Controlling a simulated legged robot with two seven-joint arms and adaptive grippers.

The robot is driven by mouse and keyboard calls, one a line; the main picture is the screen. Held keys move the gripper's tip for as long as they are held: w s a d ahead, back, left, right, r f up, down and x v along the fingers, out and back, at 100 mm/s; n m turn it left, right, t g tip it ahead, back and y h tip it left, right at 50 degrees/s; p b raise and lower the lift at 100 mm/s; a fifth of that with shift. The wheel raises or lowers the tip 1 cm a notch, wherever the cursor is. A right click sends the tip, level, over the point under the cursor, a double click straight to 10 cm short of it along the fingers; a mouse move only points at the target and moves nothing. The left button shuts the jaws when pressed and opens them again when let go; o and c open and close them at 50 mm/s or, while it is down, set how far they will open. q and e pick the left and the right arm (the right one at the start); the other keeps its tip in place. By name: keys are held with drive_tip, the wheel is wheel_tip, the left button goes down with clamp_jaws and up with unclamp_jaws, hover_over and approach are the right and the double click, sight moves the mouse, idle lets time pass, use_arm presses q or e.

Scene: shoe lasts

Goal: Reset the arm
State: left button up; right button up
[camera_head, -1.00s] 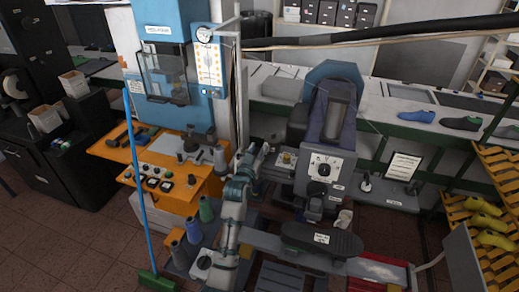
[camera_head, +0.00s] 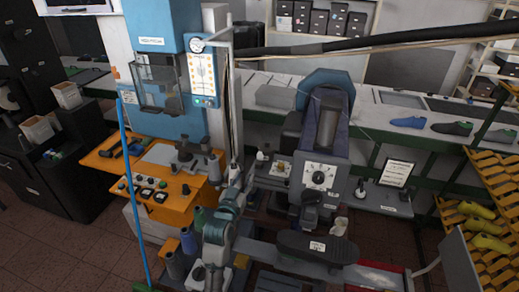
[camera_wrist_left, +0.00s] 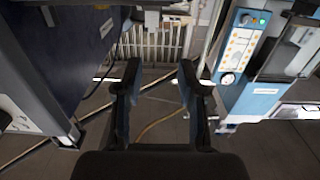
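My left arm comes up from the bottom in the head view, in front of the machines. Its gripper (camera_head: 254,172) is small and dark there, against the grey press machine (camera_head: 322,172). In the left wrist view the left gripper (camera_wrist_left: 160,74) has its two dark fingers apart, with only floor and a cable seen between them. It holds nothing. My right gripper is not in view.
The orange control bench (camera_head: 158,198) stands left of the arm, with the blue machine (camera_head: 164,75) behind it. A blue-handled broom (camera_head: 133,200) leans before it. Yellow shoe lasts (camera_head: 478,225) lie on the right rack. A long bench (camera_head: 390,122) runs behind.

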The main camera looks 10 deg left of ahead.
use_arm(q)
drive_tip(key=s+d+f+m+g, duration=0.1)
drive_tip(key=s+d+f+g, duration=0.15)
drive_tip(key=s+f, duration=0.55)
drive_tip(key=s+d+f+g, duration=0.1)
drive_tip(key=s+f+g, duration=0.35)
drive_tip(key=f, duration=0.75)
drive_tip(key=s+a+f+g, duration=0.1)
drive_tip(key=s+f+g, duration=0.45)
drive_tip(key=s, duration=0.85)
drive_tip(key=s+f+g, duration=0.2)
drive_tip(key=s+f, duration=0.7)
drive_tip(key=s, duration=0.5)
wheel_tip(320, 180, down, 28)
drive_tip(key=m+g+b, duration=0.1)
drive_tip(key=b, duration=0.2)
drive_tip(key=s+a+f+g+b, duration=0.1)
drive_tip(key=s+a+f+b, duration=0.2)
drive_tip(key=s+f, duration=1.5)
drive_tip(key=shift+s+a+f+y, duration=0.3)
drive_tip(key=shift+s+f, duration=0.05)
drive_tip(key=shift+f, duration=0.5)
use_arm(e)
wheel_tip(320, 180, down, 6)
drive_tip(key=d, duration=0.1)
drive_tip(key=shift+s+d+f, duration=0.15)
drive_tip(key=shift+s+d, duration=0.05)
